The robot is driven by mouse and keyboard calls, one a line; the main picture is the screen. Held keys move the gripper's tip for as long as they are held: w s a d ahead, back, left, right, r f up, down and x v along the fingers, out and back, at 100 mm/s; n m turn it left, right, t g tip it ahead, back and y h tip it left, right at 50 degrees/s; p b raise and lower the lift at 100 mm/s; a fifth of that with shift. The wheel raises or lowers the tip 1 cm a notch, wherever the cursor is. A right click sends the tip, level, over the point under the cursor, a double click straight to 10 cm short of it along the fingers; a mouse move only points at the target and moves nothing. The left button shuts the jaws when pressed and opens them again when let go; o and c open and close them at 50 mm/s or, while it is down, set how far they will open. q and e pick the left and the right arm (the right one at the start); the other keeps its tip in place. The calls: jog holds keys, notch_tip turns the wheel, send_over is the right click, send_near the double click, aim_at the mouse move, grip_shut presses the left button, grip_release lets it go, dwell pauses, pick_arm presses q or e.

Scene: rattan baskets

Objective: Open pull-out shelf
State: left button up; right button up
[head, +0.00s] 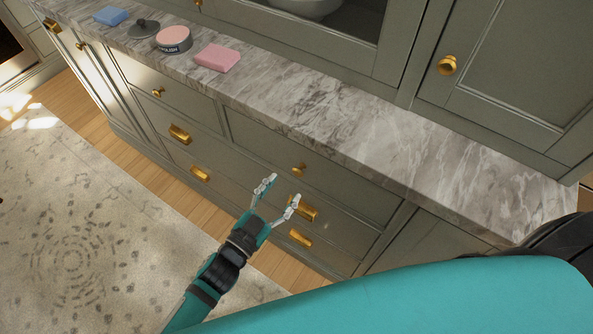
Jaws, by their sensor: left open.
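The grey-green cabinet (330,165) under the marble counter has two columns of drawers, all looking closed. The right column has a brass knob (298,169) on its top drawer. Below it are a brass cup handle (304,208) on the middle drawer and another cup handle (300,238) on the bottom one. I cannot tell which front is the pull-out shelf. My left gripper (281,191) is open and empty. Its fingers point toward the right column, with one fingertip close to the middle cup handle in the picture; contact cannot be told. My right gripper is not in view.
On the marble counter (400,150) lie a blue block (110,15), a dark lidded item (143,28), a round pink-topped tin (174,39) and a pink block (217,57). Upper cabinets stand behind. A patterned rug (80,220) and wooden floor leave free room in front.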

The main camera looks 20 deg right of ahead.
aim_at(296, 173)
pick_arm(q)
jog(key=x, duration=0.6)
jog(key=shift+w+d, duration=0.2)
jog(key=shift+d, duration=0.05)
grip_shut()
